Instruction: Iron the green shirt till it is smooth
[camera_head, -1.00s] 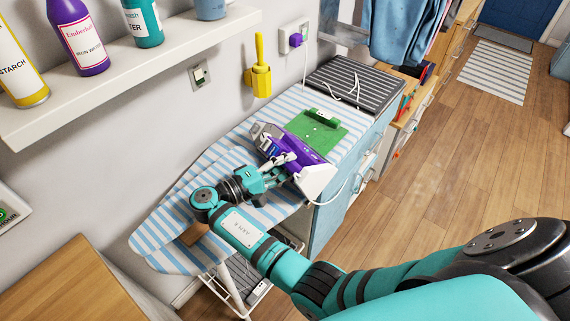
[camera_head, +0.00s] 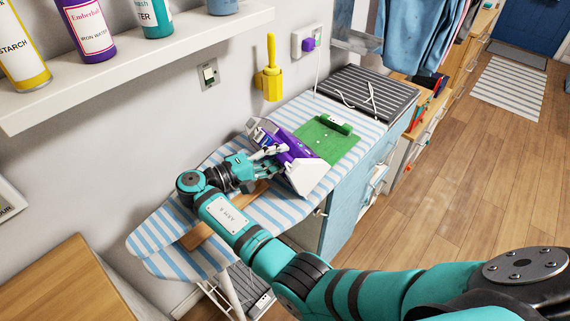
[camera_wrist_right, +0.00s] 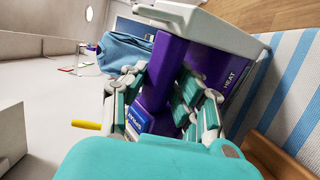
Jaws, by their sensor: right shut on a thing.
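The green shirt (camera_head: 332,138) lies on the blue-and-white striped ironing board (camera_head: 160,228), with a rolled or folded part at its far edge. A purple and white iron (camera_head: 305,176) is at the near-left side of the shirt and hides part of it. My right gripper (camera_head: 268,153) is shut on the iron. In the right wrist view the fingers (camera_wrist_right: 170,100) close around its purple handle (camera_wrist_right: 162,75). I cannot tell whether the soleplate touches the shirt. My left gripper is not in view.
A dark ribbed rack (camera_head: 365,92) with a white cord lies beyond the shirt. A shelf (camera_head: 120,65) with bottles overhangs the board at upper left. A yellow holder (camera_head: 268,85) hangs on the wall. A wooden surface (camera_head: 75,285) stands at near left.

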